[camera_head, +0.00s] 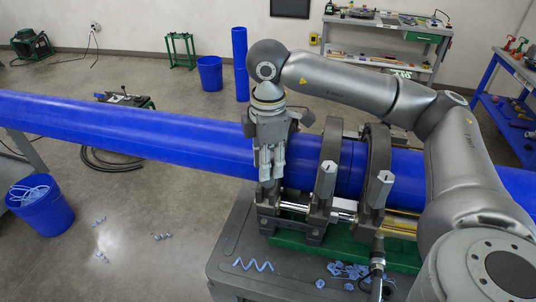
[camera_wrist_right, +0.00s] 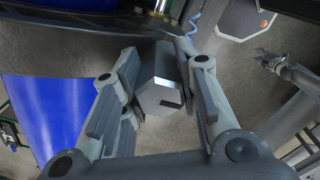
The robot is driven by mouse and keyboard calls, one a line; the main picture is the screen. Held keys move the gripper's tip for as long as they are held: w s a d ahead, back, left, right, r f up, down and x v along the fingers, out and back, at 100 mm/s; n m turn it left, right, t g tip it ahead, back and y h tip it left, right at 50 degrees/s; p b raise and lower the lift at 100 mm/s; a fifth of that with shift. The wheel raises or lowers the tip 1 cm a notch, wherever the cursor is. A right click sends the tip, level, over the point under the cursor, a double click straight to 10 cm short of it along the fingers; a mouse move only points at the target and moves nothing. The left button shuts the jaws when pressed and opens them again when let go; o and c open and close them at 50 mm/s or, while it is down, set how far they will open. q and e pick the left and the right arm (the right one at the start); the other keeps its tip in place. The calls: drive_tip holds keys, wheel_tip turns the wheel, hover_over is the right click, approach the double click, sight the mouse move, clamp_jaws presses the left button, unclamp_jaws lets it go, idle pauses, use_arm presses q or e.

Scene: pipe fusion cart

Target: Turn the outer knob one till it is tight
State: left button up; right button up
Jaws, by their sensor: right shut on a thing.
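In the head view my right gripper (camera_head: 268,178) points down at the leftmost clamp of the fusion cart, in front of the blue pipe (camera_head: 130,130). In the right wrist view its fingers (camera_wrist_right: 158,95) stand on both sides of a grey, faceted outer knob (camera_wrist_right: 160,78) and are shut on it. The gripper mostly hides this knob in the head view.
A blue bin (camera_head: 42,208) stands on the floor at left. My right arm spans over the pipe. A workbench (camera_head: 385,38) stands behind.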

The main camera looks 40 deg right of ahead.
drive_tip(key=shift+f+m, duration=0.1)
drive_tip(key=shift+m, duration=0.9)
drive_tip(key=shift+r+p, duration=0.35)
drive_tip(key=shift+p, duration=0.3)
drive_tip(key=shift+f+m+p, duration=0.1)
drive_tip(key=shift+m+p, duration=0.3)
drive_tip(key=shift+p, duration=0.3)
drive_tip(key=shift+f, duration=0.15)
drive_tip(key=o, duration=2.1)
